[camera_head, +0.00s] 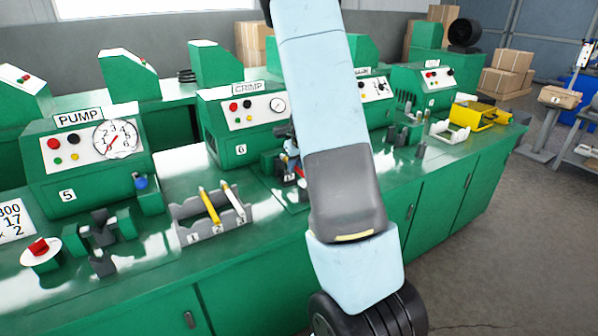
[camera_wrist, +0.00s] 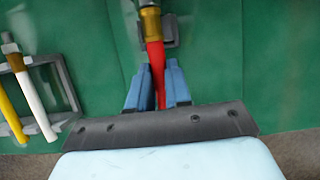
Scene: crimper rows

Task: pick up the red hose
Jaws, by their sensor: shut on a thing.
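The red hose (camera_wrist: 154,62) has a brass fitting (camera_wrist: 150,21) at its upper end and a dark part above that in the wrist view. My gripper (camera_wrist: 157,88) has its two blue fingers on either side of the hose, shut on it. The hose's lower end is hidden behind the gripper's dark body. In the head view my arm covers most of this spot, and only a small red piece of the hose (camera_head: 300,172) shows beside it, by the machine marked CRIMP. The fitting is at a dark block on the green bench, but I cannot tell whether they touch.
A grey rack (camera_head: 185,209) with numbered slots holds a yellow hose (camera_head: 210,208) and a white hose (camera_head: 233,202), left of my gripper. The PUMP machine (camera_head: 90,160) and CRIMP machine (camera_head: 243,122) stand behind. Dark blocks (camera_head: 103,232) sit on the bench at left.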

